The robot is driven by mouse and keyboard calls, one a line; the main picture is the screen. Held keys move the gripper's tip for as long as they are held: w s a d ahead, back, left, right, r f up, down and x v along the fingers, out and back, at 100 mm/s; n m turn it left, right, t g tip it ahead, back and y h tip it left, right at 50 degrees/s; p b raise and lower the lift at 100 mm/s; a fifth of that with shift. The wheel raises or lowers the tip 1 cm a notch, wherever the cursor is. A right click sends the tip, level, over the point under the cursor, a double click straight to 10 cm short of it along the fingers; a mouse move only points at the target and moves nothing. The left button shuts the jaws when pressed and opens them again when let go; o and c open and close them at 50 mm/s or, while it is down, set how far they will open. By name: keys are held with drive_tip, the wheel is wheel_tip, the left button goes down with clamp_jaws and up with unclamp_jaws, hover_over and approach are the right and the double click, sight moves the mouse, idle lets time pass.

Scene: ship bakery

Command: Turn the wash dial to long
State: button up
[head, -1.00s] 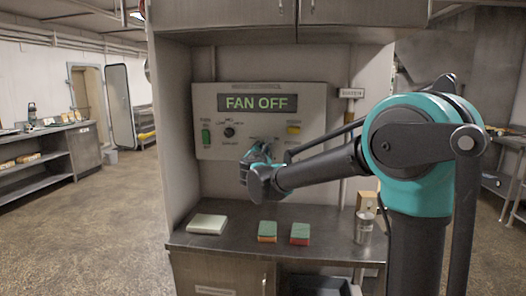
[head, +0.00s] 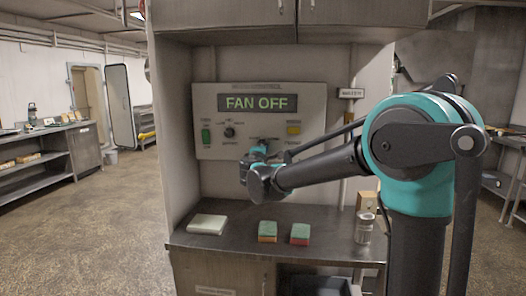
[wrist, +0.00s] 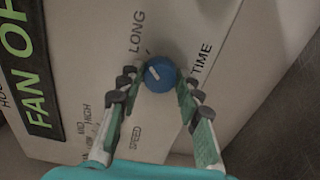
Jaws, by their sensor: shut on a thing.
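The wash dial (wrist: 160,76) is a round blue knob on the pale control panel (wrist: 75,60). A short white mark on its face points to the upper left in the wrist view. The LONG label (wrist: 137,32) is above it and slightly left. The TIME label (wrist: 202,60) is to its right. My gripper (wrist: 157,82) is shut on the dial, one finger at each side. In the head view my gripper (head: 257,160) is against the lower part of the panel and hides the dial.
The panel's display (head: 257,103) reads FAN OFF. A black knob (head: 229,132), a green switch (head: 206,135) and a yellow button (head: 293,131) are on the panel. Below, the counter (head: 215,243) holds a pale block (head: 207,224), two sponges (head: 299,233) and a metal can (head: 364,228).

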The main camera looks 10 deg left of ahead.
drive_tip(key=shift+m, duration=0.3)
idle(0.4)
drive_tip(key=o, duration=1.2)
drive_tip(key=shift+c, duration=0.2)
drive_tip(key=shift+s, duration=0.1)
drive_tip(key=s, duration=1.2)
drive_tip(key=shift+a, duration=0.2)
